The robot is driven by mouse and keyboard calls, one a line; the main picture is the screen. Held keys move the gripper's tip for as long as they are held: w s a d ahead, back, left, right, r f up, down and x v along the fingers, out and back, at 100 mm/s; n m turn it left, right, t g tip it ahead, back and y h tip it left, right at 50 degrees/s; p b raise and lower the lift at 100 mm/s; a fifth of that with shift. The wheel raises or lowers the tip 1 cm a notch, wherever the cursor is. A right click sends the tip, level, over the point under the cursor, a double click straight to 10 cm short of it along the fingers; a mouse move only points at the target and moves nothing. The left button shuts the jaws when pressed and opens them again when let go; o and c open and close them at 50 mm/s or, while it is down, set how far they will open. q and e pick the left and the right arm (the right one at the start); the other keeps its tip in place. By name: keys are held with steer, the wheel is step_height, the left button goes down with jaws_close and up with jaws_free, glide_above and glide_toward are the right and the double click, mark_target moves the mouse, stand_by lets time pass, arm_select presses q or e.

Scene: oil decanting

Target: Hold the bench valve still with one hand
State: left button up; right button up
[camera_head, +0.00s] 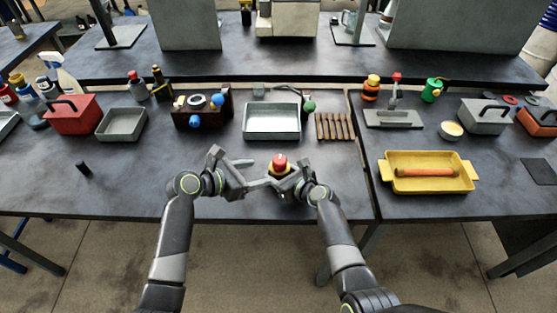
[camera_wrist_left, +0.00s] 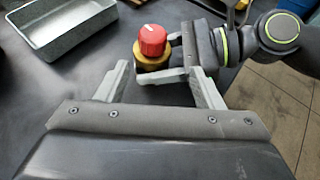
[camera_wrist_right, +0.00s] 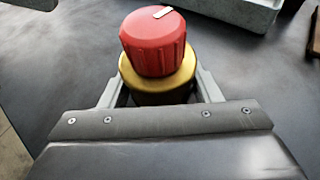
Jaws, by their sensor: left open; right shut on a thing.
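The bench valve (camera_head: 280,163) stands upright near the front of the table, with a red ribbed knob on a brass body. In the right wrist view its knob (camera_wrist_right: 155,45) has a pale mark on top, above the brass collar (camera_wrist_right: 160,85). My right gripper (camera_head: 281,182) is shut on the brass body, below the knob. My left gripper (camera_head: 254,173) is open and empty, just left of the valve. In the left wrist view the valve (camera_wrist_left: 152,45) is beyond the open left fingers (camera_wrist_left: 162,82), apart from them.
A grey metal tray (camera_head: 272,134) lies behind the valve, with a wooden slatted rack (camera_head: 335,127) to its right. A dark box with blue knobs (camera_head: 203,107) stands back left. A yellow tray (camera_head: 428,186) holds an orange cylinder on the right. The table left of my left gripper is mostly clear.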

mark_target(277, 159)
arm_select(q)
steer(key=shift+n+t+y, duration=0.3)
steer(key=shift+n+t, duration=0.6)
steer(key=x, duration=0.6)
steer(key=r+x, duration=0.1)
steer(key=x, duration=0.2)
steer(key=shift+w+d, duration=0.3)
steer(key=shift+d, duration=0.2)
steer(key=c, duration=1)
steer(key=shift+a+f+m+g, duration=0.1)
steer(key=shift+f+m+g, duration=0.05)
steer(key=shift+m+g, duration=0.25)
steer(key=m+g+h, duration=0.2)
steer(key=m+g, duration=0.1)
steer(key=shift+w, duration=0.15)
steer(key=shift+m+g+h, duration=0.9)
steer(key=shift+m+g, duration=1.2)
steer(key=shift+g, duration=0.2)
steer(key=shift+a+m+g, duration=0.1)
steer(key=shift+m+g, duration=0.4)
steer(key=shift+g, duration=0.1)
